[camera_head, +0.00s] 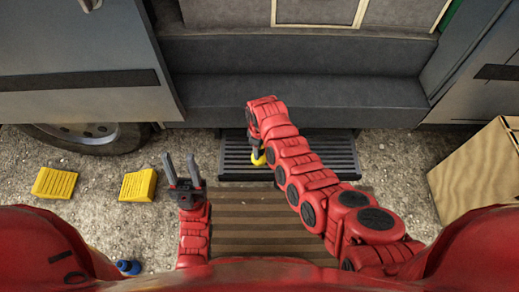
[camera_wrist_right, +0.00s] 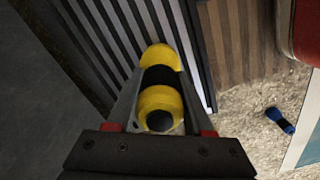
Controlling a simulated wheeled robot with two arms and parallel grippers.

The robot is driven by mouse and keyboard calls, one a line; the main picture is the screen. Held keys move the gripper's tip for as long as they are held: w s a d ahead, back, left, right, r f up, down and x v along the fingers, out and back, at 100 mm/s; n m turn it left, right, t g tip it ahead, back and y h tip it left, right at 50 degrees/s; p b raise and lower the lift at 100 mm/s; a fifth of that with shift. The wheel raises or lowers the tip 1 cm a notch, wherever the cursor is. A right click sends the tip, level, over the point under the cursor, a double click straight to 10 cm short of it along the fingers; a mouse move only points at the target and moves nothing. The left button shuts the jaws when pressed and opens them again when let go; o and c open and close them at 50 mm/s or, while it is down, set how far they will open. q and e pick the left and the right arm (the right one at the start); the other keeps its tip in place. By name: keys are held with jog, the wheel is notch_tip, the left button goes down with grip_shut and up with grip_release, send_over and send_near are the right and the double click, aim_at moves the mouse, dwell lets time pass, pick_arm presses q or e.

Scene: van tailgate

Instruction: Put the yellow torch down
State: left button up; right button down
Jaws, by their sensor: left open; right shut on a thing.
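The yellow torch (camera_wrist_right: 160,98), with a black band around its middle, is between the fingers of my right gripper (camera_wrist_right: 160,110), which is shut on it. In the head view only a small part of the torch (camera_head: 258,157) shows beside my right arm, over the black ribbed step (camera_head: 232,160). In the right wrist view the ribbed step (camera_wrist_right: 182,22) lies behind the torch. I cannot tell whether the torch touches the step. My left gripper (camera_head: 182,170) is open and empty, over the gravel left of the brown striped mat (camera_head: 235,215).
Two yellow blocks (camera_head: 54,183) (camera_head: 138,185) lie on the gravel at left. A blue bottle-like object (camera_head: 128,267) lies near my base; one also shows in the right wrist view (camera_wrist_right: 280,120). A wooden box (camera_head: 470,180) stands at right. The van's grey ledge (camera_head: 300,100) is behind the step.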

jog(key=shift+c, duration=1.4)
grip_release()
jog(key=shift+f, duration=0.15)
notch_tip(320, 180, up, 12)
jog(key=p, duration=0.3)
jog(key=shift+r, duration=0.2)
